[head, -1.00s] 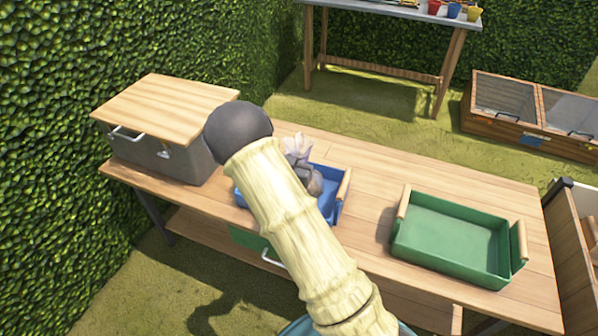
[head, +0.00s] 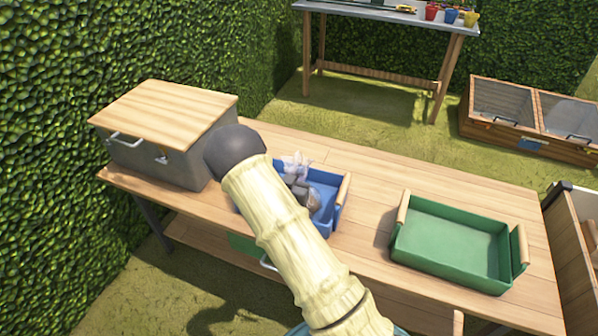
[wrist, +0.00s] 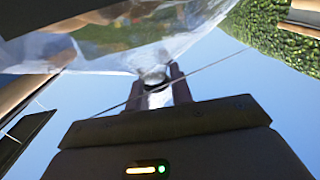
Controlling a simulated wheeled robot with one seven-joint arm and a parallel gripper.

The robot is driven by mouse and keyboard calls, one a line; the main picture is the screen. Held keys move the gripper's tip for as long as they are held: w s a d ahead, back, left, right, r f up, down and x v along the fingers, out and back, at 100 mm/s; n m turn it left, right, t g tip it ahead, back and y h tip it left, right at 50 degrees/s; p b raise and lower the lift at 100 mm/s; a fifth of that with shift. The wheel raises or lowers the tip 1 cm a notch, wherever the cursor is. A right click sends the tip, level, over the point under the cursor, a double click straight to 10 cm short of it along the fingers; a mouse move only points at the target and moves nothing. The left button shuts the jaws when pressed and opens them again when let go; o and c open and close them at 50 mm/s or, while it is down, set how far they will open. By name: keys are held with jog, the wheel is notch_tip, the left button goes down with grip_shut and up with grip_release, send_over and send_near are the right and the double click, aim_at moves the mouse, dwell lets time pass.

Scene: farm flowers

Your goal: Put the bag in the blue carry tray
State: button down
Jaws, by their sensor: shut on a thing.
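The blue carry tray (head: 331,190) sits on the wooden bench, left of its middle, partly hidden behind my arm. A pale, see-through bag (head: 295,163) shows over the tray, with a grey shape just below it; whether it touches the tray floor I cannot tell. In the wrist view the clear bag (wrist: 120,52) spreads across the top, with its gathered part between my gripper's fingers (wrist: 155,88). My gripper is shut on it. In the head view my arm hides much of the gripper.
A green tray (head: 455,247) with wooden handles stands to the right on the bench. A grey box with a wooden lid (head: 165,113) stands at the left end. Bare bench top (head: 375,180) lies between the trays. A hedge (head: 60,150) rises at the left.

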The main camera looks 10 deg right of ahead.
jog(key=shift+s+f+b, duration=0.1)
jog(key=shift+f+b, duration=0.25)
jog(key=shift+b, duration=0.1)
jog(key=shift+s+f, duration=0.15)
jog(key=shift+f, duration=0.15)
jog(key=c, duration=1.2)
grip_release()
jog(key=shift+f, duration=0.15)
jog(key=shift+r+p, duration=0.55)
jog(key=shift+r, duration=0.15)
jog(key=v, duration=1.1)
jog(key=shift+s+a+r, duration=0.15)
jog(key=shift+a, duration=0.15)
